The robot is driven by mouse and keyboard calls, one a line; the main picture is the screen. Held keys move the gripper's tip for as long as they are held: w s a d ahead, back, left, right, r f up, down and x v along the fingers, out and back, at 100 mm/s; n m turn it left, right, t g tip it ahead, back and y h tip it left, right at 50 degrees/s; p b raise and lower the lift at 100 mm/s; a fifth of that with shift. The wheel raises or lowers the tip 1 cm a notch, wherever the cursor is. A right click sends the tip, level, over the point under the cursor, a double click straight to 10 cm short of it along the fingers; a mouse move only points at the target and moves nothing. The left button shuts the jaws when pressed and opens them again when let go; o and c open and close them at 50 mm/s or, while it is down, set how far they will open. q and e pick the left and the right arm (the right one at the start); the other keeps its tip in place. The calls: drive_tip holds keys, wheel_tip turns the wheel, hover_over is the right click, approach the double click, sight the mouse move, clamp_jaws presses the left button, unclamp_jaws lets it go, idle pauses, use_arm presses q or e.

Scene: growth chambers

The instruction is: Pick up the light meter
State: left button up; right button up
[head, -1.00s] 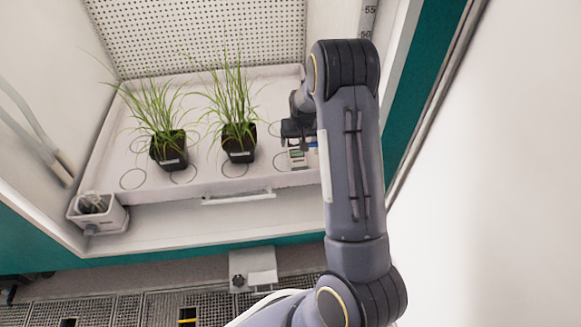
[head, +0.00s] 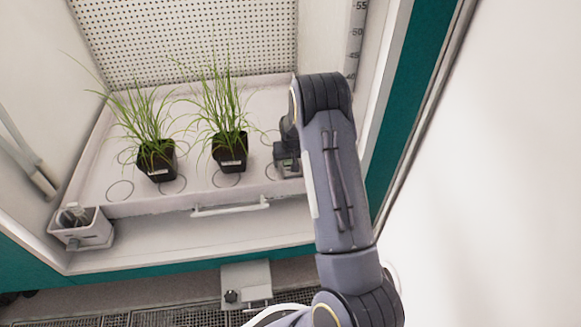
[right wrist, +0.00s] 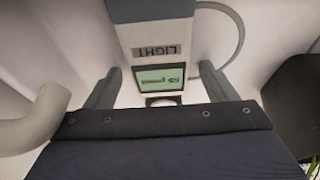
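The light meter (right wrist: 163,50) shows in the right wrist view, a pale body with a dark LIGHT label and a small greenish screen. My right gripper (right wrist: 158,86) is open, with one finger on each side of the meter's screen end. A gap shows between the meter and each finger. In the head view my right gripper (head: 287,162) is low over the right end of the white tray and hides most or all of the meter. My left gripper is not in view.
Two black pots with grass (head: 156,158) (head: 231,150) stand on the white tray (head: 200,195), the nearer one just left of my right gripper. A white bin (head: 84,234) sits at the front left. The chamber's right wall is close to my right arm.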

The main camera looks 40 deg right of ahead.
drive_tip(key=c, duration=1.2)
drive_tip(key=shift+c, duration=0.3)
drive_tip(key=shift+r, duration=0.15)
